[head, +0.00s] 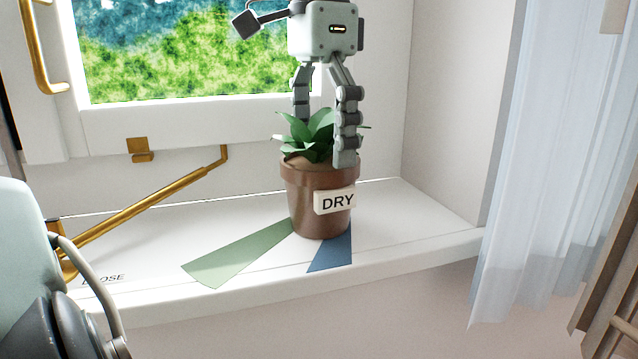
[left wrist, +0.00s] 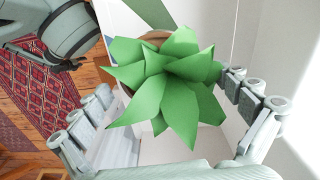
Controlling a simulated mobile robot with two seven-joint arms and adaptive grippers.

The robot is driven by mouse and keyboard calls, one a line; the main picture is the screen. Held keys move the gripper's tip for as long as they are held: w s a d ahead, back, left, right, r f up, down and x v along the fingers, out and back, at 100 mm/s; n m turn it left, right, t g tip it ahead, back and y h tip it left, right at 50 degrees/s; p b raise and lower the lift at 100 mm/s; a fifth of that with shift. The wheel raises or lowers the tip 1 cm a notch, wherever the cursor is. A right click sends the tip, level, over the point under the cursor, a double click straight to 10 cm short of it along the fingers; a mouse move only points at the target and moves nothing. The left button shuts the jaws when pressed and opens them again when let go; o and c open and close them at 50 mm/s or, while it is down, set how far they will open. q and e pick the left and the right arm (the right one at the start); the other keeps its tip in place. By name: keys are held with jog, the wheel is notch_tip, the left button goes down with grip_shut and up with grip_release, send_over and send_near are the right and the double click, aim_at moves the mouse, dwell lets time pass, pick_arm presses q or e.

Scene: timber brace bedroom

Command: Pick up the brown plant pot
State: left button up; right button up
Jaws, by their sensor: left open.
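The brown plant pot (head: 304,205) stands upright on the white window sill, with a white tag reading "DRY" on its front. A green leafy plant (head: 312,130) grows from it. My left gripper (head: 323,140) is open above the pot, with its fingers down around the leaves. The nearer fingertip overlaps the pot's rim in the head view; I cannot tell whether it touches. In the left wrist view the leaves (left wrist: 165,85) fill the space between the fingers and hide most of the pot.
A green strip (head: 235,258) and a blue strip (head: 331,252) run from the pot. The window (head: 190,50) is behind. A pale curtain (head: 545,130) hangs right. The sill right of the pot is clear.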

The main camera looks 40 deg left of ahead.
pick_arm(q)
jog(key=shift+f, duration=0.75)
jog(key=shift+c, duration=0.6)
jog(key=c, duration=1.6)
jog(key=shift+r, duration=0.2)
jog(key=shift+c, duration=0.2)
